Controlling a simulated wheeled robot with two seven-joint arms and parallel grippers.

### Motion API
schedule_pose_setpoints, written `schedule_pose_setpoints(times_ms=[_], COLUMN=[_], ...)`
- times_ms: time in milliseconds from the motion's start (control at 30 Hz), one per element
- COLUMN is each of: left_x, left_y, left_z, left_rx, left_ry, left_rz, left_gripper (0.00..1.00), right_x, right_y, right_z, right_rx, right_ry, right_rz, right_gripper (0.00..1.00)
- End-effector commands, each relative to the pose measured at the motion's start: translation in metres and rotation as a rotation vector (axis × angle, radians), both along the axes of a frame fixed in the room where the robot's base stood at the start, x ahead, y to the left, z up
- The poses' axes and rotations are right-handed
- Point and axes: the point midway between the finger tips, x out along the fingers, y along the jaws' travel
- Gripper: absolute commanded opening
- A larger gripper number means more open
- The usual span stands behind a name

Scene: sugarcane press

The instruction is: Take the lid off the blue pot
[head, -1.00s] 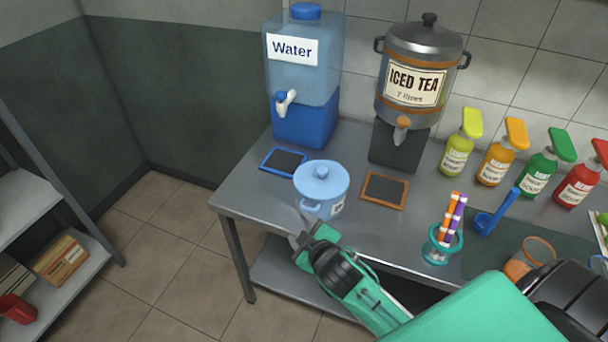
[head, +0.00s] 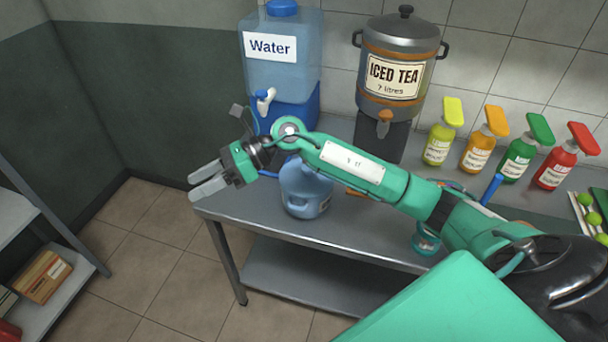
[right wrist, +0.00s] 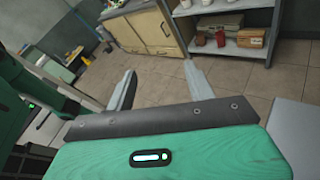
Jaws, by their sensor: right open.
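The blue pot (head: 303,193) stands on the metal table near its left end in the head view. My right forearm passes in front of its top, so the lid is mostly hidden and I cannot tell how it sits. My right gripper (head: 203,181) is open and empty, in the air to the left of the pot, past the table's left edge. In the right wrist view the two fingers of the gripper (right wrist: 160,90) are spread apart with nothing between them. My left gripper is not in view.
A water dispenser (head: 282,60) and an iced tea urn (head: 397,70) stand behind the pot. A teal cup (head: 425,240) is partly behind my arm. A shelf (head: 55,290) stands at the left, with open floor between.

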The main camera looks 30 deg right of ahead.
Motion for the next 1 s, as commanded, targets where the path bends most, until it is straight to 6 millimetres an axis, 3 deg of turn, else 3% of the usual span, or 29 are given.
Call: schedule_pose_setpoints(times_ms=[167, 233, 400, 533, 633, 767, 1000], left_x=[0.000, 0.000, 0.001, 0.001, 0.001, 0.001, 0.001], left_y=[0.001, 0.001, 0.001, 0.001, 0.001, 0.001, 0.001], left_z=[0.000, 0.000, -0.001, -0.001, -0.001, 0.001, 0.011], left_rx=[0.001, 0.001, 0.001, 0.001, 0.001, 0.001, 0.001], left_ry=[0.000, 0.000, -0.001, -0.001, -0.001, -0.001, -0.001], left_rz=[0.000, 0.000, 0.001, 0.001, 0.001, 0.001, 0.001], left_gripper=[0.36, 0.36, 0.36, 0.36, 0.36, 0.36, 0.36], right_x=[0.016, 0.024, 0.036, 0.037, 0.036, 0.034, 0.033], right_y=[-0.065, -0.100, -0.193, -0.246, -0.269, -0.279, -0.278], right_z=[-0.022, -0.026, -0.014, 0.002, 0.011, 0.010, -0.034], right_rx=[-0.453, -0.631, -1.018, -1.211, -1.291, -1.326, -1.324], right_ry=[-0.151, -0.180, -0.173, -0.128, -0.099, -0.081, -0.078], right_rz=[0.140, 0.183, 0.247, 0.270, 0.275, 0.281, 0.285], right_gripper=[0.54, 0.54, 0.54, 0.54, 0.54, 0.54, 0.54])
